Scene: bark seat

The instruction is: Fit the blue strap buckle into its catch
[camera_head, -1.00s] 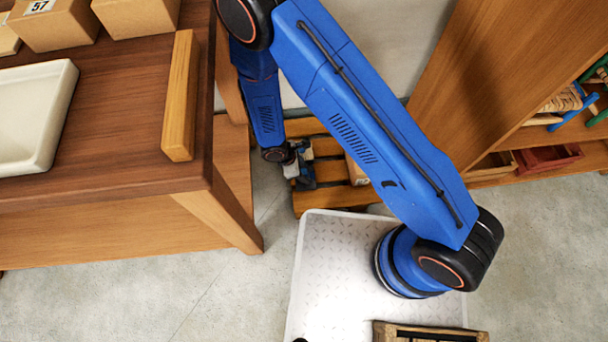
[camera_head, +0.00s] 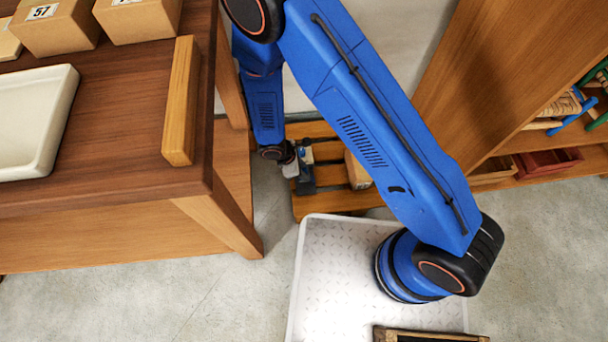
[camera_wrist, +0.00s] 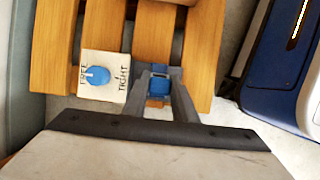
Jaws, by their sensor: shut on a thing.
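In the wrist view, my gripper (camera_wrist: 160,78) is shut on the blue buckle (camera_wrist: 159,87), which sits between the grey fingers at the slatted wooden seat. I cannot make out the catch apart from the grey parts around the fingertips, nor whether the buckle touches it. Left of the fingers is a pale plate (camera_wrist: 92,92) with a round blue knob (camera_wrist: 97,75), lettered FREE and TIGHT. The knob's white mark is on the FREE side. In the head view, my gripper (camera_head: 303,166) is small and low at the seat, and the buckle is not clear.
The seat's slats (camera_head: 328,150) carry a cardboard box (camera_head: 356,170). A wooden table (camera_head: 120,130) with a white tray (camera_head: 66,110) stands close on the left. A shelf (camera_head: 535,139) stands on the right. Pale floor (camera_head: 540,250) is open at lower right.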

